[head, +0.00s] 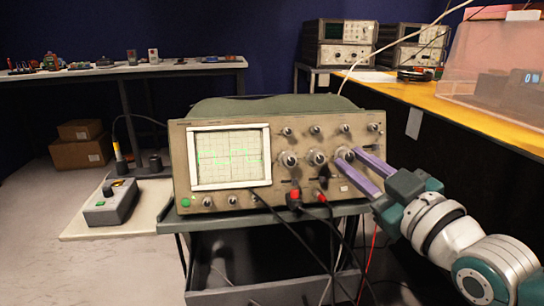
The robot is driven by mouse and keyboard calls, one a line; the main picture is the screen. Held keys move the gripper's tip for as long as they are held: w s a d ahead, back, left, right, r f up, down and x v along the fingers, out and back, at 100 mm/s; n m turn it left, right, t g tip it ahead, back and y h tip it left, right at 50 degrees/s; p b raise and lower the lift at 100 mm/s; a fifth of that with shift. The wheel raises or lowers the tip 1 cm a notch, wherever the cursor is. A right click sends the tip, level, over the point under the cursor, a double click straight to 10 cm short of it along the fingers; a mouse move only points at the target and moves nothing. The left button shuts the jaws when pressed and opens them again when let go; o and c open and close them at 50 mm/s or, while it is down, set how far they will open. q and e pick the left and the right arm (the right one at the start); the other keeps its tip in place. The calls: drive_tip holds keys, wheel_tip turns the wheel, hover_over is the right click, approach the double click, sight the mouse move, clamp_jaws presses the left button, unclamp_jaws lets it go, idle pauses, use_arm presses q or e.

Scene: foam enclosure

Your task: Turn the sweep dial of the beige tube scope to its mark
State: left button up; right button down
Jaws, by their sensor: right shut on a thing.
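The beige tube scope (225,197) stands on a dark cart in the middle of the head view, its front panel facing me. Its screen (229,157) shows a green trace. Three larger dials sit in a row right of the screen: a left one (289,159), a middle one (318,157) and a right one (344,154). My right gripper (348,157) comes in from the lower right. Its purple fingers are shut on the right dial, one above and one below. The fingers partly hide this dial, and I cannot make out its mark. My left gripper is out of view.
Cables hang from red and black plugs (294,199) low on the panel. A yellow-topped bench (470,115) runs along the right, close to my right arm. A soldering station (114,203) stands on a pale board at left. A long table (100,72) stands behind.

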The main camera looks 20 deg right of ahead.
drive_tip(key=shift+a+m+h, duration=0.15)
drive_tip(key=shift+m+h, duration=0.65)
drive_tip(key=shift+m, duration=1)
drive_tip(key=shift+f+m, duration=0.1)
drive_tip(key=shift+m, duration=0.2)
drive_tip(key=c, duration=0.7)
unclamp_jaws()
drive_tip(key=s, duration=0.3)
drive_tip(key=s+p, duration=0.1)
drive_tip(key=s, duration=0.2)
drive_tip(key=s+a+f+p, duration=0.1)
drive_tip(key=s, duration=0.2)
drive_tip(key=shift+s, duration=0.4)
